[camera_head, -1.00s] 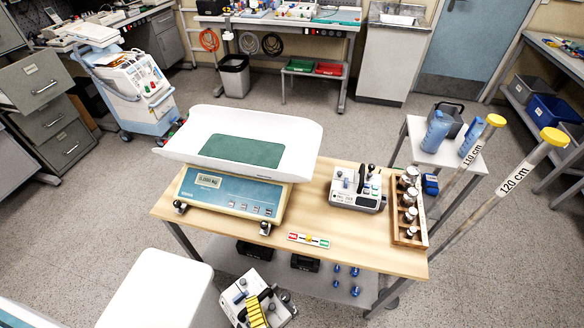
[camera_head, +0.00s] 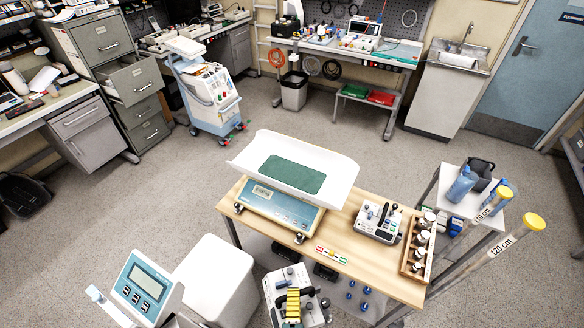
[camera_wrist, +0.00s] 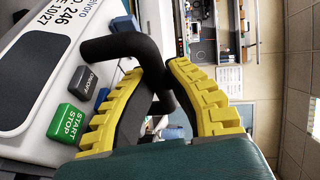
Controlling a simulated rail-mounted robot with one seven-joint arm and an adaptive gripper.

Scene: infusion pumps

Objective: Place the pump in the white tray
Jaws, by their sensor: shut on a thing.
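A grey-white pump (camera_head: 276,291) with a black handle is at the bottom middle of the head view. The yellow fingers of my gripper (camera_head: 293,304) are shut on its handle. In the wrist view, the black handle (camera_wrist: 122,46) passes between the ribbed yellow fingers of my gripper (camera_wrist: 158,75), and the pump's face shows a green START/STOP button (camera_wrist: 70,121). The white tray (camera_head: 335,172) sits on the scale, with a green mat (camera_head: 292,174) in it and no pump. The held pump is in front of the table, apart from the tray.
A second pump (camera_head: 377,222) stands on the wooden table (camera_head: 345,258), right of the scale (camera_head: 283,207). A weight rack (camera_head: 418,245) and yellow-capped poles (camera_head: 534,222) are at the right. A white box (camera_head: 214,272) and a blue display unit (camera_head: 146,286) are at the lower left.

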